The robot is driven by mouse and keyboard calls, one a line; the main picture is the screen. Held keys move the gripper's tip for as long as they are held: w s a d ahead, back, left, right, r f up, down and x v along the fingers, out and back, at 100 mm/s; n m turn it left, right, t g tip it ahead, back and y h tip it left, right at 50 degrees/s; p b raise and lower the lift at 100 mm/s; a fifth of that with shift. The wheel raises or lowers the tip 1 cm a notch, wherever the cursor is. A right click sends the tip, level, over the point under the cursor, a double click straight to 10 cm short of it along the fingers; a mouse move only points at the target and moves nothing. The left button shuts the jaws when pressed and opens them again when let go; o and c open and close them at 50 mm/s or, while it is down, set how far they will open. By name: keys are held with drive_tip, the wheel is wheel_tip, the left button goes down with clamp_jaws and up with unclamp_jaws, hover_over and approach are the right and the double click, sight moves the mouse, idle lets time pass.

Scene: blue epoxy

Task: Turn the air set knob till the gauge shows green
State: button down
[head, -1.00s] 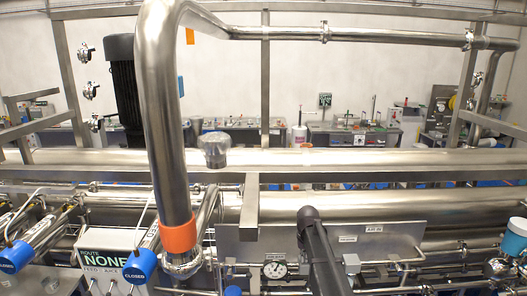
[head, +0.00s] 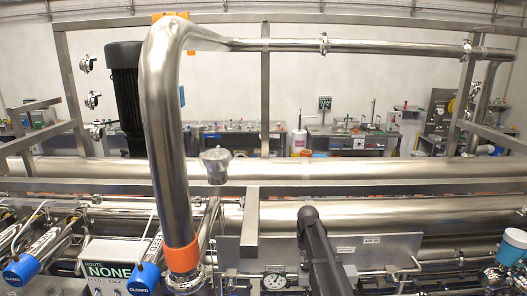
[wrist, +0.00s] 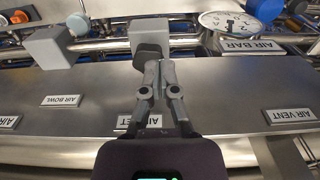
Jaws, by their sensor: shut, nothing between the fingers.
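The round air gauge (wrist: 230,22), with a white dial and an "AIR BAR" label, is at the top right of the wrist view. In the head view the gauge (head: 275,281) sits at the bottom edge; no green is readable on it. A grey block (wrist: 150,32) with a dark piece (wrist: 149,57), possibly the air set knob, is at the top centre of the wrist view. My gripper (wrist: 156,68) is shut and empty, its fingertips at or just in front of the dark piece; contact is unclear. My fingers partly cover a label (wrist: 138,122) ending in "ET".
The steel panel (wrist: 220,95) carries "AIR BOWL" (wrist: 61,101) and "AIR VENT" (wrist: 289,116) labels. Another grey block (wrist: 48,47) stands to the left. A large vertical pipe (head: 168,130) and a steel post (head: 251,222) stand left of my arm in the head view.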

sight(307, 270)
drive_tip(key=shift+s+d+r+p, duration=0.1)
drive_tip(key=shift+d+r+p, duration=0.15)
drive_tip(key=shift+d, duration=0.3)
drive_tip(key=shift+d+r+p, duration=0.25)
drive_tip(key=shift+d, duration=0.3)
drive_tip(key=shift+f, duration=0.1)
wheel_tip(307, 270, down, 7)
drive_tip(key=b, duration=0.7)
drive_tip(key=shift+w, duration=0.45)
idle(1.1)
drive_tip(key=shift+a, duration=0.35)
idle(0.4)
drive_tip(key=shift+s, duration=0.4)
